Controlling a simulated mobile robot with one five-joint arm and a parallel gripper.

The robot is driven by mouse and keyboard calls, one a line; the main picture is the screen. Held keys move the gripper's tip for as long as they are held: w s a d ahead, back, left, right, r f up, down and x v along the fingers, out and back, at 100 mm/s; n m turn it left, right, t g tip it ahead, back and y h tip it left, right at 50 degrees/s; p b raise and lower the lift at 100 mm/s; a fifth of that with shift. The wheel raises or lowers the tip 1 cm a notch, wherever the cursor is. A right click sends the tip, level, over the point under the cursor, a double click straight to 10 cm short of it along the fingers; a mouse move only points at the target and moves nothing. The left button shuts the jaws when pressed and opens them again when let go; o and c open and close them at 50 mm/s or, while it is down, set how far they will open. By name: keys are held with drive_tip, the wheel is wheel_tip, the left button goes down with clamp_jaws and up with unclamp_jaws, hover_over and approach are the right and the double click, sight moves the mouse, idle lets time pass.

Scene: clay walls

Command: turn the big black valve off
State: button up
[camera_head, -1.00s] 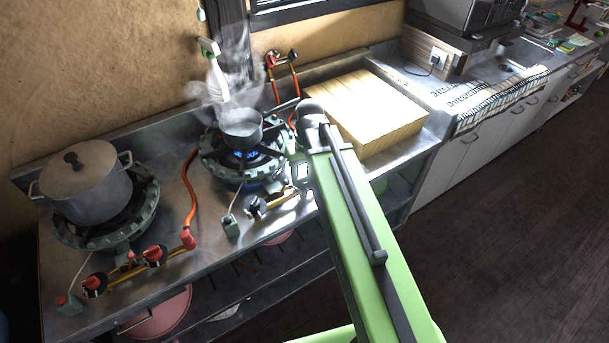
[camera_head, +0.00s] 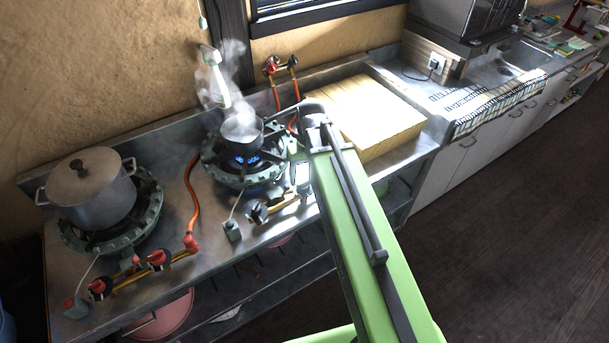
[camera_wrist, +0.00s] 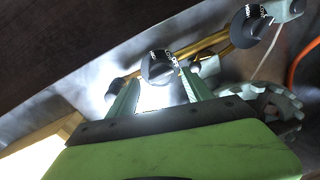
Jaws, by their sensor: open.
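Two black valve knobs with white lettering show in the wrist view. One knob (camera_wrist: 158,67) lies just ahead of and between the fingertips of my gripper (camera_wrist: 160,77), which is open; contact cannot be told. The other knob (camera_wrist: 250,25) is farther to the upper right, on the same brass pipe. That farther knob also shows in the head view (camera_head: 259,212), below the lit burner (camera_head: 240,178). There the nearer knob and my fingers are mostly hidden by my arm. Which knob is bigger is hard to tell. A blue flame burns under a steaming small pot (camera_head: 241,130).
An orange hose (camera_head: 193,195) runs between the burners. A wooden box (camera_head: 365,112) stands right of the lit burner. An igniter box (camera_head: 232,231) sits at the counter's front.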

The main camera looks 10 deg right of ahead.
sight(308, 181)
wheel_tip(308, 181, up, 15)
drive_tip(key=d+p, duration=0.1)
drive_tip(key=p, duration=1.2)
drive_tip(key=shift+f, duration=0.2)
drive_tip(key=s+f+m+b, duration=0.1)
drive_tip(key=s+f+b, duration=0.3)
drive_tip(key=shift+s+a+f+h, duration=0.2)
drive_tip(key=shift+s+a+h, duration=0.15)
drive_tip(key=shift+a+h, duration=0.05)
drive_tip(key=shift+c, duration=0.5)
